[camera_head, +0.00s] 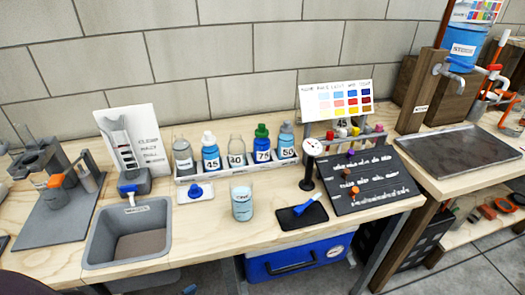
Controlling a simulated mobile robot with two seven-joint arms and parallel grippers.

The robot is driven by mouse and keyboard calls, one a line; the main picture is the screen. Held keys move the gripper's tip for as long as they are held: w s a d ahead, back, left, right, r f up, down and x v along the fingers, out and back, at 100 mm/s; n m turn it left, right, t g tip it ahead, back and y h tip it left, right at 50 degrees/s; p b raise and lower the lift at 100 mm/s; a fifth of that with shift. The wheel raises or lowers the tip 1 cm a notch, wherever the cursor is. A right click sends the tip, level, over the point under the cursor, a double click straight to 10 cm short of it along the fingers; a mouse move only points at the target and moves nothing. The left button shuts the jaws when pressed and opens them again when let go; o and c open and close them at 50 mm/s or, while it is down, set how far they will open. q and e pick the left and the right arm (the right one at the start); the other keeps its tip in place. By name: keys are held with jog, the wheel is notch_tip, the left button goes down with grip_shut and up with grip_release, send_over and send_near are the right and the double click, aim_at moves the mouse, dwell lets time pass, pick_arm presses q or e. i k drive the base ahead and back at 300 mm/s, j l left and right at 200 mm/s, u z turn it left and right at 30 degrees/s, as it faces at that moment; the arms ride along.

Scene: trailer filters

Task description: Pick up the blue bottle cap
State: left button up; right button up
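A small blue bottle cap (196,191) sits on a flat white pad (183,197) on the wooden bench, in front of the bottle rack and right of the grey sink. Neither of my grippers shows in the head view, and nothing touches the cap.
Behind the cap, a white rack (225,172) holds several numbered bottles. A grey sink (128,236) lies to the left. A glass of pale blue liquid (242,203) and a dark tray with a blue-handled tool (303,215) stand to the right. Bare bench lies in front of the cap.

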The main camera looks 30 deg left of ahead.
aim_at(195, 192)
jog(key=u, duration=1.3)
